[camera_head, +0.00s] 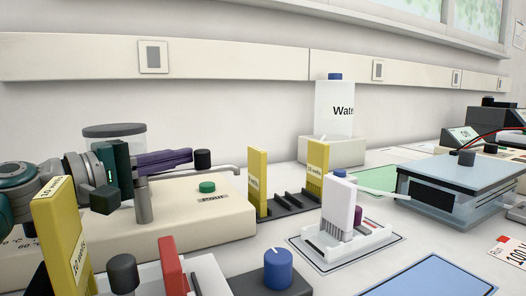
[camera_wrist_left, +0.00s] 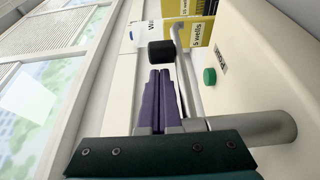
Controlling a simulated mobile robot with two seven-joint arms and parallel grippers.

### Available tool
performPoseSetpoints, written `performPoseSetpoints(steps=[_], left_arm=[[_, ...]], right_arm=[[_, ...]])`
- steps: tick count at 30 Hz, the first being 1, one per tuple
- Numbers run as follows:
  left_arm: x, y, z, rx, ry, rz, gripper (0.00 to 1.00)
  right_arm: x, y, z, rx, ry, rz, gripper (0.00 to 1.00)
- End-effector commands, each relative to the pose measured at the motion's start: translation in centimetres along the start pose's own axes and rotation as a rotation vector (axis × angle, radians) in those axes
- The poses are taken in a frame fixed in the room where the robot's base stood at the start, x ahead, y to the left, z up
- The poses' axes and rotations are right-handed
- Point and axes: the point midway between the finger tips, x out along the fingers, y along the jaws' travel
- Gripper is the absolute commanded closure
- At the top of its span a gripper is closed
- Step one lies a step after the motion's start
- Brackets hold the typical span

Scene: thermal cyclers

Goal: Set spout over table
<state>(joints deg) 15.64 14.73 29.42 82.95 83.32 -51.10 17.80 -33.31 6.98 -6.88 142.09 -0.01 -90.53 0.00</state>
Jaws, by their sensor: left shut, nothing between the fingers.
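The spout (camera_head: 222,167) is a thin grey metal tube that runs to the right from a thick metal post (camera_head: 143,201) on the cream pouring station (camera_head: 178,229). Its far end bends down near the station's right edge; I cannot tell whether that end hangs over the station or the table (camera_head: 282,236). A black knob (camera_head: 202,158) stands on the spout. My left gripper (camera_head: 190,158) has purple fingers, shut and empty, with tips close beside the knob. In the left wrist view, the knob (camera_wrist_left: 161,54) is just beyond the fingertips, and the spout (camera_wrist_left: 188,75) runs right of them. Contact is unclear.
A green button (camera_head: 207,187) sits on the station. Yellow combs (camera_head: 257,181) stand in a dark rack right of it. A water bottle (camera_head: 334,108) is behind; a gel box (camera_head: 460,180) is at right.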

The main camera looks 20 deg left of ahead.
Motion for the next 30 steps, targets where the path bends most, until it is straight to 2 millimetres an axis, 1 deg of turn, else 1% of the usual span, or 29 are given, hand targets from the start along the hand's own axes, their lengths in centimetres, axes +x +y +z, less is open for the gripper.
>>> performPoseSetpoints(steps=[7, 12, 23, 26, 30], left_arm=[[0.0, -0.1, 0.0, 0.000, -0.007, 0.001, 1.00], [0.0, -0.2, 0.2, 0.001, -0.044, 0.002, 1.00], [-0.1, -0.2, 0.5, 0.000, -0.099, 0.002, 1.00], [-0.1, -0.2, 0.7, 0.000, -0.121, 0.002, 1.00], [-0.2, -0.4, 0.9, 0.002, -0.174, 0.001, 1.00]], right_arm=[[0.2, 0.0, 0.1, 0.000, 0.001, 0.000, 0.50], [1.1, 0.0, 0.3, 0.000, 0.001, 0.000, 0.50], [1.9, -0.1, 0.6, 0.000, 0.001, 0.000, 0.50], [2.4, -0.1, 0.7, 0.000, 0.002, 0.000, 0.50], [3.6, -0.1, 1.1, 0.000, 0.002, 0.000, 0.50]])
